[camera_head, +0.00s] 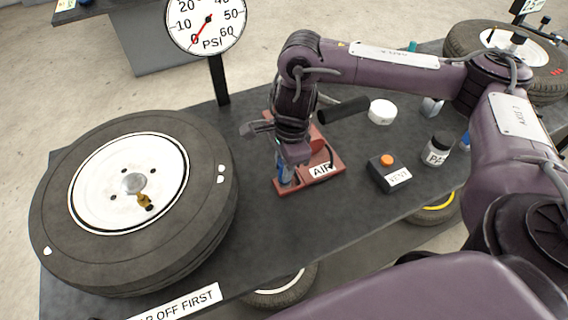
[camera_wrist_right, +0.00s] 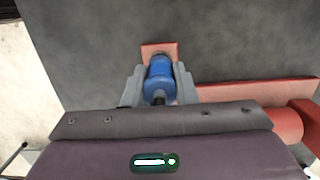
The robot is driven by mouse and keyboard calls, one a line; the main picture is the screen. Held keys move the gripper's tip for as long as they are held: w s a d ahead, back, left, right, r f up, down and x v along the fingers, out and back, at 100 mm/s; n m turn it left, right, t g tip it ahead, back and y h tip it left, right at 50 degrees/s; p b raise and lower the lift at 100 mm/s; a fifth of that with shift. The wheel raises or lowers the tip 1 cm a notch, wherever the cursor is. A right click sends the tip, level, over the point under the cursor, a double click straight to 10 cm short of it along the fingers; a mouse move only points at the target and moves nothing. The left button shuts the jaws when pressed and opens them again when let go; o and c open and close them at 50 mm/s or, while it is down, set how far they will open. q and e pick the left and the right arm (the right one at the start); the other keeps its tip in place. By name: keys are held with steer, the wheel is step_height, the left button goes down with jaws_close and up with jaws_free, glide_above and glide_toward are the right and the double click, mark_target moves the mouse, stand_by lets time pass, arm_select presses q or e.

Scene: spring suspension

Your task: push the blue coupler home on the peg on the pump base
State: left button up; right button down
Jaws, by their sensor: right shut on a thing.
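The blue coupler (camera_wrist_right: 158,78) stands between the fingers of my right gripper (camera_wrist_right: 160,90) in the right wrist view. The right gripper (camera_head: 286,172) is shut on it and points down at the left front part of the red pump base (camera_head: 328,186). In the head view only a narrow strip of the blue coupler (camera_head: 284,173) shows below the jaw. The peg is hidden, so I cannot tell how far the coupler sits on it. A red end of the pump base (camera_wrist_right: 160,48) shows just beyond the coupler. My left gripper is not in view.
A big tyre (camera_head: 60,240) with a brass valve fitting (camera_head: 145,201) lies at the left. A PSI gauge (camera_head: 206,24) stands behind. A black box with an orange button (camera_head: 388,172), a jar (camera_head: 436,150) and a white round lid (camera_head: 382,111) stand right of the pump. Bare dark tabletop lies in front.

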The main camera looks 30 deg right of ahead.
steer(key=shift+f+b, duration=0.4)
steer(key=shift+f, duration=0.15)
steer(key=c, duration=1.1)
jaws_free()
step_height(320, 180, up, 7)
steer(key=p, duration=0.7)
steer(key=shift+r, duration=0.1)
